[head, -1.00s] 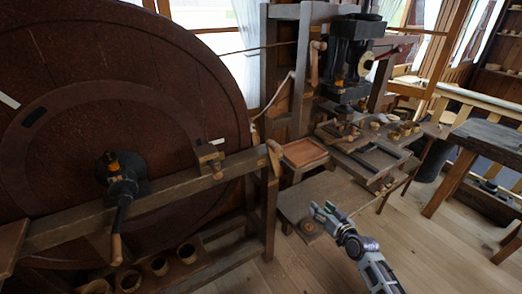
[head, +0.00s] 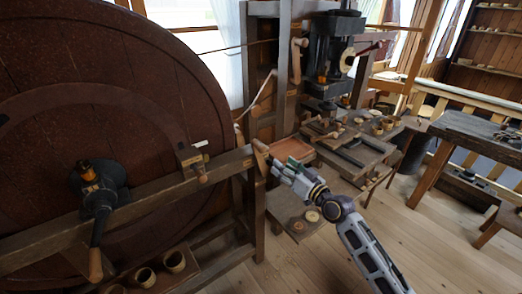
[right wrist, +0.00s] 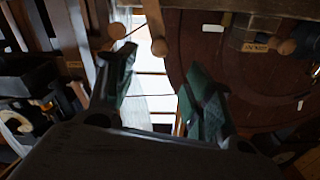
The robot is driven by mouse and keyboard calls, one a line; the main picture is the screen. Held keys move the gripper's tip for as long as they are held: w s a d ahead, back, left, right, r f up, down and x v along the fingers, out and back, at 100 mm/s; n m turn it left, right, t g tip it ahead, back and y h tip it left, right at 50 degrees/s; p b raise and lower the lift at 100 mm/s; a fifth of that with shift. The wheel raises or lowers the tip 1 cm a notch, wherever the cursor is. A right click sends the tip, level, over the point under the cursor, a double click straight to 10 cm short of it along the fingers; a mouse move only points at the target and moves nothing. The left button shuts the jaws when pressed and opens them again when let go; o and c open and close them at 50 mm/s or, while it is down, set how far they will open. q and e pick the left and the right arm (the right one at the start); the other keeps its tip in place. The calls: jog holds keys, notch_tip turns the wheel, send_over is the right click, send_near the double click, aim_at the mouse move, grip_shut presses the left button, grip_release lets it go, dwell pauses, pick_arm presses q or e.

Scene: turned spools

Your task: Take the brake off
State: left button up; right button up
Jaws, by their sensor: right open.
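The large dark red wheel (head: 70,110) stands at the left behind a wooden beam (head: 145,205). A pale wooden lever (head: 260,157) stands at the beam's right end; I cannot tell for sure that it is the brake. A block with a wooden knob (head: 191,162) sits on the beam against the wheel. My right gripper (head: 283,172) is open just right of the lever, apart from it as far as I can tell. In the right wrist view, a wooden lever with a round end (right wrist: 157,35) shows ahead between the fingers. My left gripper is not in view.
A crank (head: 98,205) with a wooden handle is on the beam's left. Wooden cups (head: 145,277) stand below it. A black machine (head: 333,55) and a bench with trays (head: 350,155) are behind my right gripper. Floor is clear at the lower right.

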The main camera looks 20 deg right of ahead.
aim_at(264, 151)
jog(key=shift+w+a, duration=0.1)
jog(key=shift+w, duration=0.15)
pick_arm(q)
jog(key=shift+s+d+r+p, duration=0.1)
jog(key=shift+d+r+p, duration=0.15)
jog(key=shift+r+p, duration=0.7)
pick_arm(e)
jog(key=shift+x, duration=6.6)
jog(key=shift+f, duration=0.1)
grip_shut()
